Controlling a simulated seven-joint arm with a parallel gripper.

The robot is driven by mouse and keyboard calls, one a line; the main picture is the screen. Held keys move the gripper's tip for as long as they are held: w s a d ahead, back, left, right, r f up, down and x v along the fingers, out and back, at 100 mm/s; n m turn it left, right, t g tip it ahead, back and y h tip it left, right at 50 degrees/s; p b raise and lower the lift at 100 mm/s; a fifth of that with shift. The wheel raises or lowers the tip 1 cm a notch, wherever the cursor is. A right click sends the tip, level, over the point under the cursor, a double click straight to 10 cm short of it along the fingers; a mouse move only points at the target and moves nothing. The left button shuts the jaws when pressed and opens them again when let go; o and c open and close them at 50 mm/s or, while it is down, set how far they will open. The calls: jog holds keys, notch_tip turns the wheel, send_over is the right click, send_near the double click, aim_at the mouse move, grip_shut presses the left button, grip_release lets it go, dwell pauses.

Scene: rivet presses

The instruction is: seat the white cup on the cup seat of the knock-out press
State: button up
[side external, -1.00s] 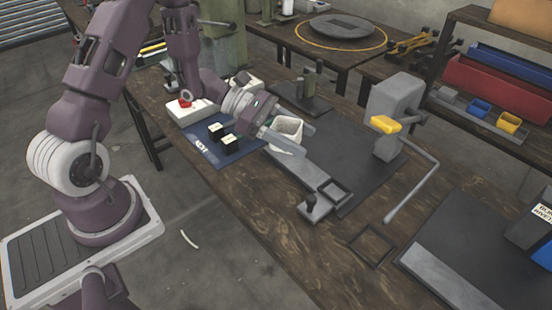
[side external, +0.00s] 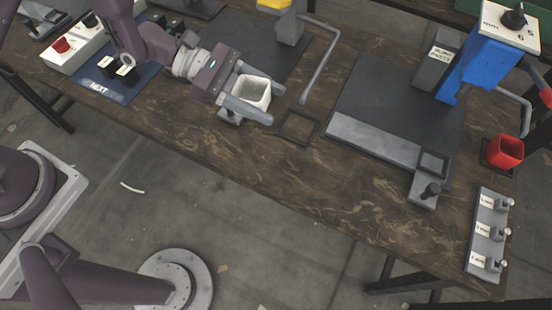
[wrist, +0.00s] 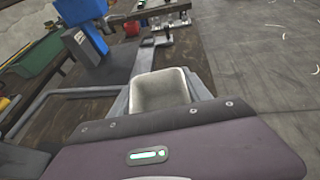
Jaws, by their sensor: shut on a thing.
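The white cup (side external: 252,94), squarish and open at the top, is held upright between the two fingers of my gripper (side external: 274,106). In the wrist view the cup (wrist: 160,91) sits between the fingers, its hollow facing up. It is above the table beside the grey press with the yellow part (side external: 274,4); that press's slide end is mostly hidden under cup and gripper. The blue press (side external: 482,62) stands to the right. Its grey slide ends in a square seat (side external: 433,163) with a dark knob, and I see no cup in it. I cannot read which press is the knock-out one.
A flat dark square frame (side external: 297,127) lies on the table right of the cup. A red cup (side external: 506,151) stands in a holder at the right, near a grey panel of knobs (side external: 487,232). A bent grey lever (side external: 322,62) rises behind the frame. Bare wood lies in front.

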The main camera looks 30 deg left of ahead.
jog(key=m+g, duration=0.2)
send_over(288, 172)
notch_tip(288, 172, down, 2)
jog(key=shift+f, duration=0.1)
notch_tip(288, 172, down, 9)
jog(key=shift+f, duration=0.2)
jog(key=shift+f, duration=0.1)
jog(key=o, duration=1.5)
jog(key=shift+f, duration=0.1)
jog(key=v, duration=1.2)
jog(key=shift+w, duration=0.25)
